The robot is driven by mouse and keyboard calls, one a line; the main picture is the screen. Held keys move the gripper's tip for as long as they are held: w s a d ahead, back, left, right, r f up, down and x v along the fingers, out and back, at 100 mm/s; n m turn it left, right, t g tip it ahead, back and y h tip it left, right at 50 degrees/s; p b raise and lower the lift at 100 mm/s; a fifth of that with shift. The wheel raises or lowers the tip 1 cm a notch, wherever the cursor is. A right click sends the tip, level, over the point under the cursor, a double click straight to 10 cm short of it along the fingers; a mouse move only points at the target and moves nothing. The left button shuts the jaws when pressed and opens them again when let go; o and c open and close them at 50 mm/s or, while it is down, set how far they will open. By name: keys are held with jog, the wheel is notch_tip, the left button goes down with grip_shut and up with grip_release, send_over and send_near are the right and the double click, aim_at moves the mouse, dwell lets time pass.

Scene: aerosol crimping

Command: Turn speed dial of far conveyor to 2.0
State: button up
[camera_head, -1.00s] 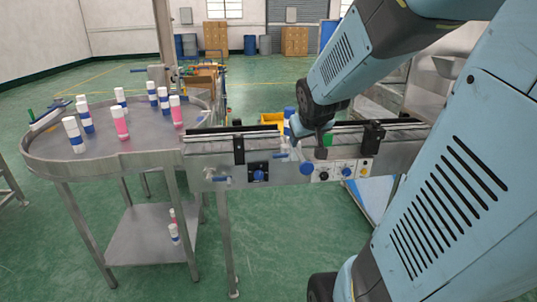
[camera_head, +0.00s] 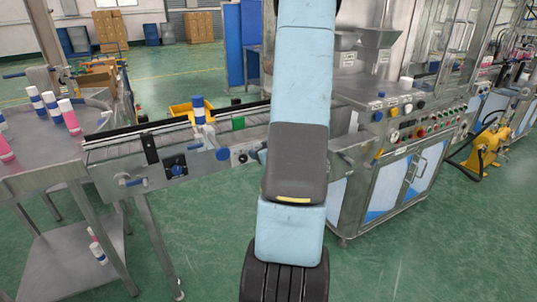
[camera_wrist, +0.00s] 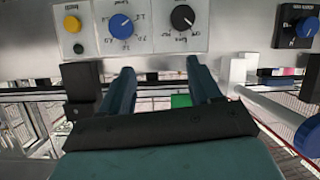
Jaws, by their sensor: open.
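In the wrist view, a pale control panel carries a blue dial (camera_wrist: 121,26) with numbers around it and a black dial (camera_wrist: 182,17) to its right. The blue dial's pointer reading is too small to tell. Another blue dial on a black plate (camera_wrist: 306,27) is at the right edge; it also shows in the head view (camera_head: 175,170). The frames do not settle which one is the far conveyor's. My gripper (camera_wrist: 162,78) is open and empty, its two fingers pointing at the panel just below the blue and black dials. The arm hides it in the head view.
The conveyor (camera_head: 120,150) joins a round table (camera_head: 40,160) with several capped cans at the left. A machine cabinet (camera_head: 405,185) stands at the right. A yellow button (camera_wrist: 72,24) is beside the blue dial.

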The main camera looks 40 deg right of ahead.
jog(key=s+d+f+m+t+h, duration=0.1)
jog(key=s+d+f+m+t, duration=0.25)
jog(key=s+f, duration=0.4)
jog(key=x, duration=1.3)
jog(key=shift+d+r+t, duration=0.35)
jog(key=shift+d+r, duration=0.1)
jog(key=shift+r, duration=0.4)
jog(key=shift+s, duration=0.1)
jog(key=shift+c, duration=0.4)
